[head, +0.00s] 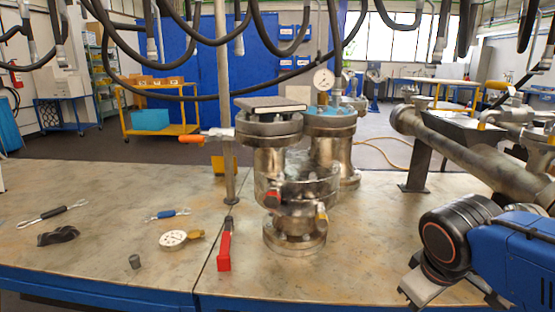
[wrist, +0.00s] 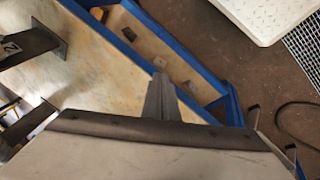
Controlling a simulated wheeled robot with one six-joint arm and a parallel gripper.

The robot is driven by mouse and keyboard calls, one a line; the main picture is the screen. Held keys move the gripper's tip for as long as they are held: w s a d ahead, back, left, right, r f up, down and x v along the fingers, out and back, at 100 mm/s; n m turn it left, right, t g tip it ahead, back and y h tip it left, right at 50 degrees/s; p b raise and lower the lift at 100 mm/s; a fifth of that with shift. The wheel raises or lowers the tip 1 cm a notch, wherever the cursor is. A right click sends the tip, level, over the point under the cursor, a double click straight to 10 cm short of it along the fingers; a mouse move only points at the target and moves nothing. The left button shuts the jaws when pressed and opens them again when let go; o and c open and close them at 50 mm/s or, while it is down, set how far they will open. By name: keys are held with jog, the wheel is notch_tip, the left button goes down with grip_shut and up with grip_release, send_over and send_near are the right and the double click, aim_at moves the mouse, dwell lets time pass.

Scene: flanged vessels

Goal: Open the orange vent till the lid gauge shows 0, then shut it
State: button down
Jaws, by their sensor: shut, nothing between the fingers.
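The orange vent handle (head: 192,139) sticks out level to the left from the neck of the front flanged vessel (head: 270,160), just under its top flange. A round white gauge (head: 323,79) stands on the blue-topped lid of the vessel behind; its needle is too small to read. My gripper (wrist: 160,97) shows in the wrist view as shut, empty grey fingers over the bench's edge. In the head view my blue arm is at the lower right, well away from the orange handle. The vent handle and the gauge are not in the wrist view.
An upright pole (head: 224,100) stands close by the orange handle. Hoses hang above. A large pipe (head: 470,150) stands at right.

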jog(key=shift+s+d+f+m+t+y, duration=0.1)
jog(key=shift+s+f+m+t+y, duration=0.15)
jog(key=shift+s+m, duration=0.5)
jog(key=shift+s+a+f+m+t+y, duration=0.15)
jog(key=shift+s+f+m+y, duration=0.2)
jog(key=shift+m, duration=0.55)
jog(key=shift+s+d+f+m+t+y, duration=0.15)
jog(key=shift+s+f+m+t+y, duration=0.05)
jog(key=shift+s+m, duration=0.55)
jog(key=shift+w, duration=0.1)
dwell(0.4)
jog(key=c, duration=1.6)
grip_release()
jog(key=shift+c, duration=0.8)
